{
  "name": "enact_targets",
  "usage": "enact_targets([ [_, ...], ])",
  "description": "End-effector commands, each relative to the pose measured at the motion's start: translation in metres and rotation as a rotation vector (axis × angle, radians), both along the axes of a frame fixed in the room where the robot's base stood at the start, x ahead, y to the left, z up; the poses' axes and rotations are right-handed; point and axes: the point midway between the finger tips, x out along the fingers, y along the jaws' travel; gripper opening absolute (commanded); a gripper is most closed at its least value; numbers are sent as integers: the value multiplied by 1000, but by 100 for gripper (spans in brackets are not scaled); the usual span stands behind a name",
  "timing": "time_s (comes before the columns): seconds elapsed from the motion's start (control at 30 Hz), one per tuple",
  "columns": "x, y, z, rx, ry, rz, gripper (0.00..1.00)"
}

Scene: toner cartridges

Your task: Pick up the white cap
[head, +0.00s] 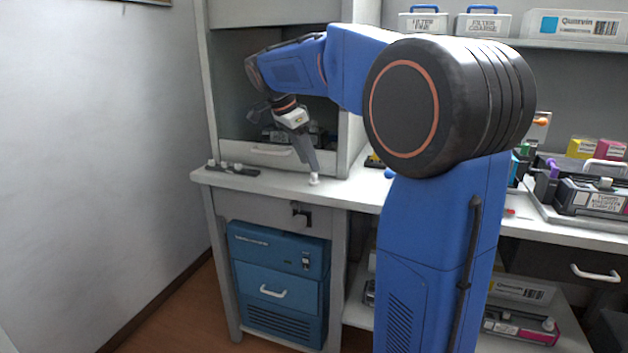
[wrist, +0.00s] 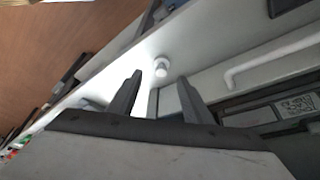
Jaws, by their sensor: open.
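A small white cap (head: 314,178) stands on the pale worktop near its front edge, just below my gripper in the head view. My gripper (head: 311,170) reaches down toward it from the upper left. In the wrist view the white cap (wrist: 161,66) lies ahead of my open gripper (wrist: 160,76), roughly in line with the space between the two dark fingers. Nothing is between the fingers. In the head view I cannot tell the exact gap between the fingertips and the cap.
A dark flat part (head: 233,167) lies on the worktop (head: 270,182) to the left. Behind my gripper is an open cabinet bay with a white handle (head: 270,151). A blue unit (head: 278,280) stands below. A tray with a cartridge (head: 592,197) is at the right.

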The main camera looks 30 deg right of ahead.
Motion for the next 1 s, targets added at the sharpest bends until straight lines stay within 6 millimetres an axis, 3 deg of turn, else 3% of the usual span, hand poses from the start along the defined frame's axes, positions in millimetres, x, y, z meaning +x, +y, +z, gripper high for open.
enact_targets([
  [0.4,0,-13,-46,0,1,-2,45],
  [0.7,1,-15,-49,0,0,0,45],
  [0.9,1,-15,-49,0,0,0,3],
  [1.0,1,-15,-49,0,0,0,3],
])
